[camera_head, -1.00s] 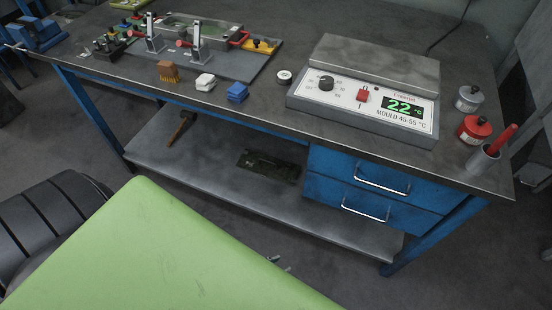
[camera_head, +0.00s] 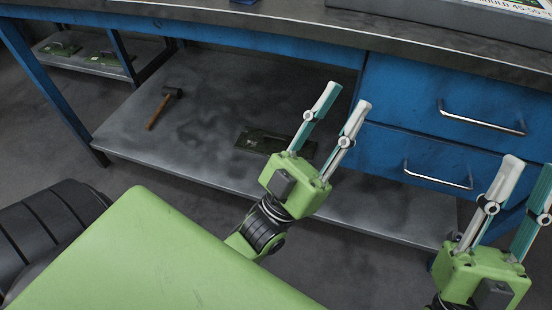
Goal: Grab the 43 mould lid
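A flat dark green mould part (camera_head: 257,142) lies on the grey lower shelf of the workbench; I cannot read a number on it. Its right part is partly hidden behind a finger of my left gripper (camera_head: 347,97). That gripper is open and empty, pointing up in the picture, in front of the shelf and drawers. My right gripper (camera_head: 531,165) is open and empty at the lower right, in front of the drawer side. Two more green mould parts, one at the left (camera_head: 62,48) and one beside it (camera_head: 108,58), lie on another low shelf further back.
A hammer (camera_head: 163,107) lies on the lower shelf (camera_head: 205,170), left of the green part. Blue drawers (camera_head: 440,150) with metal handles stand at the right. The worktop edge (camera_head: 300,30) overhangs the shelf. A blue leg (camera_head: 55,90) stands at the left.

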